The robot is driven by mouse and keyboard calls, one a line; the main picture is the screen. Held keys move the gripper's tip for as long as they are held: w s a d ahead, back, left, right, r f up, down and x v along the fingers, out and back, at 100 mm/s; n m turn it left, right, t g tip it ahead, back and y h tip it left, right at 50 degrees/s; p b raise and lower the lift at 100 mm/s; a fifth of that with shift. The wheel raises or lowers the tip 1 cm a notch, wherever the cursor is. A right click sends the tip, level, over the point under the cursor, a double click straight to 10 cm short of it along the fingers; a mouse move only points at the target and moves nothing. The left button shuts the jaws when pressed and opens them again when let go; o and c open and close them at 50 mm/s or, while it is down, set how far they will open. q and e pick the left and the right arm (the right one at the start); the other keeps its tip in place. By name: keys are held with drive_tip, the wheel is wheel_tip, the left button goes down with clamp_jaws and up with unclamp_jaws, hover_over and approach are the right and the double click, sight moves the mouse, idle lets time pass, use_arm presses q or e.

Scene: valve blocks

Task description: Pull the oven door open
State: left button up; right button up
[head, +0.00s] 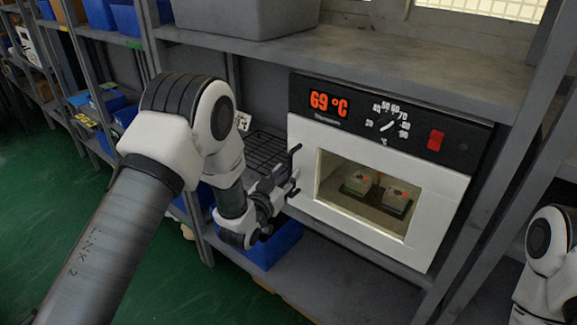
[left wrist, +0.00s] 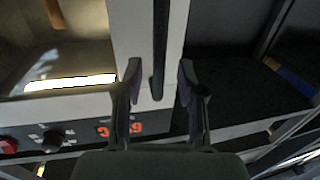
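The oven door (head: 375,235) is white with a lit window and looks shut in the head view. Through the window I see light blocks on a dark tray (head: 378,193). My left gripper (head: 293,183) is at the handle. In the left wrist view the fingers (left wrist: 160,75) are open, one on each side of the handle bar, with a visible gap on both sides. My right arm shows at the right edge; its gripper is out of view.
The oven's black panel (head: 392,120) above the door reads 69 °C, with a dial and red switch. A wire rack (head: 266,151) lies left of the oven. A blue bin (head: 268,246) is below. Shelf posts stand either side; green floor (head: 150,285) is free in front.

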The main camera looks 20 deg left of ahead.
use_arm(q)
drive_tip(key=shift+w, duration=1.2)
drive_tip(key=shift+w+d, duration=0.1)
drive_tip(key=shift+d, duration=0.25)
drive_tip(key=shift+a, duration=0.1)
clamp_jaws()
